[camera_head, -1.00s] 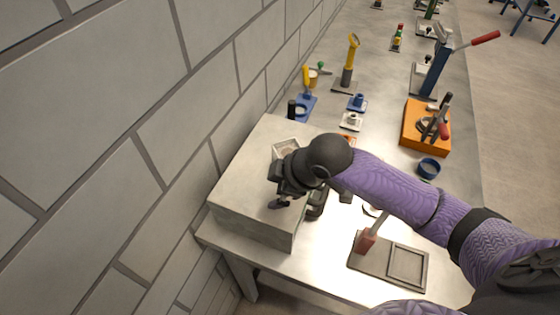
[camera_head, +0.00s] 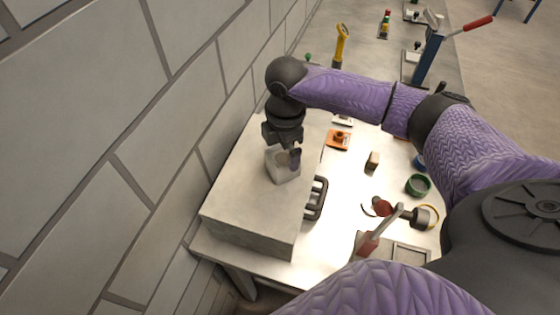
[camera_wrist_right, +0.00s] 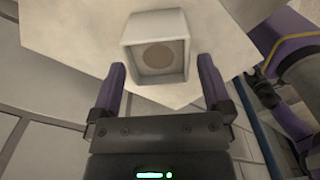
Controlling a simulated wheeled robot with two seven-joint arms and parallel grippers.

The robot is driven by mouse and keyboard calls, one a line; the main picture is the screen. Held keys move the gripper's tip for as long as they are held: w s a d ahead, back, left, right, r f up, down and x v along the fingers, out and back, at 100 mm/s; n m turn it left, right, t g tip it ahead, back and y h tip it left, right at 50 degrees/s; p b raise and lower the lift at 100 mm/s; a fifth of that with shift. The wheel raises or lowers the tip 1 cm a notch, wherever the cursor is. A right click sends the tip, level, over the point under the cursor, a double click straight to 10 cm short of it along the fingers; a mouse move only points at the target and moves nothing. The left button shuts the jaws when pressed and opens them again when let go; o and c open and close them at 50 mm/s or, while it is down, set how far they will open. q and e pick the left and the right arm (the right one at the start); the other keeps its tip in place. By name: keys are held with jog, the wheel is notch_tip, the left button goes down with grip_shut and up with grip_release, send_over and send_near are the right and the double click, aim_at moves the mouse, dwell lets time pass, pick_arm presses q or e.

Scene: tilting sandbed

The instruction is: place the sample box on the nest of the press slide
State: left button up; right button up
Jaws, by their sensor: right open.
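The sample box (camera_head: 283,172) looks like a small pale box with a recessed face. It sits on top of a large light block beside the wall. In the right wrist view the box (camera_wrist_right: 155,28) shows a round brown spot inside its rim. My right gripper (camera_head: 283,153) is open and close over the box. In the wrist view its two fingers stand at either side of the box's near end, with gaps visible. A lever device with a red handle (camera_head: 367,243) and a framed base plate (camera_head: 410,253) is at the front right; I cannot tell whether it is the press slide.
The light block (camera_head: 240,205) has a black handle (camera_head: 317,198) on its right side. A brick wall (camera_head: 90,130) runs close along the left.

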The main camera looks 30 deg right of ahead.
aim_at(283, 161)
notch_tip(283, 161, down, 5)
jog(key=shift+w+a+r, duration=0.1)
jog(key=shift+a, duration=0.05)
jog(key=shift+r, duration=0.1)
grip_shut()
